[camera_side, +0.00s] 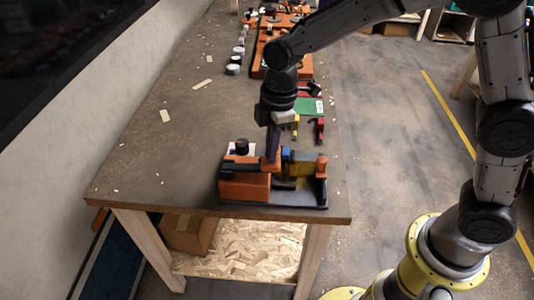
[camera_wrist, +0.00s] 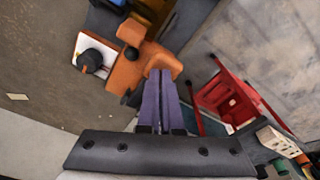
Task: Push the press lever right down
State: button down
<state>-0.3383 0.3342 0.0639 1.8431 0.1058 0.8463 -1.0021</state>
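The press (camera_side: 245,188) is an orange and black device at the near edge of the bench. It has an orange block on the left, a black base and an upright orange post (camera_side: 321,167) on the right. My gripper (camera_side: 271,158) points down over its middle, with its purple fingers close together and nothing visible between them. In the wrist view the fingertips (camera_wrist: 160,74) lie over a rounded orange end piece (camera_wrist: 168,60), which looks like the lever. I cannot tell whether they touch it. The fingers hide part of the piece.
A white plate with a black knob (camera_wrist: 90,60) sits beside the orange block. The bench left of the press is mostly clear, with a few scraps. The bench's front edge (camera_side: 220,211) is close.

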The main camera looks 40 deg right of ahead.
jog(key=shift+f, duration=0.45)
jog(key=d, duration=0.2)
jog(key=s+d+r, duration=0.1)
notch_tip(320, 180, up, 14)
jog(key=d, duration=0.1)
dwell(0.5)
jog(key=shift+s, duration=0.1)
dwell(0.4)
